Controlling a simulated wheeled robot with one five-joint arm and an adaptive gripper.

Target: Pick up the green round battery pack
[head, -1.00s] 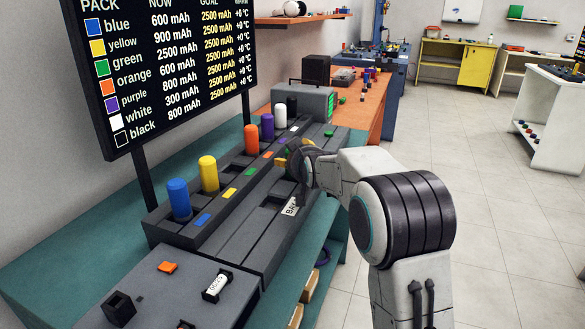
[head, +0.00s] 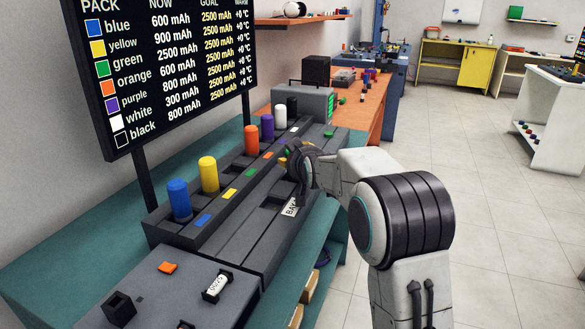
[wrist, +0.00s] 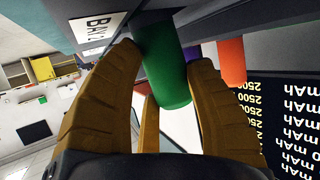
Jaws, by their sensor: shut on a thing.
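The green round battery pack (wrist: 164,66) is a smooth upright cylinder, shown upside down in the wrist view. It lies between the yellow-brown fingers of my gripper (wrist: 172,92), which is shut on it. Its far end meets the dark grey surface by the white bay label (wrist: 97,32); I cannot tell whether it is seated or lifted. In the head view my gripper (head: 292,160) is over the front grey bay block (head: 245,235), and it hides the pack there.
Blue (head: 178,200), yellow (head: 208,174), orange (head: 251,140), purple (head: 267,128), white (head: 280,117) and black (head: 291,106) packs stand in the rear rack, close to my gripper. A display board (head: 165,70) rises behind. Open floor lies at right.

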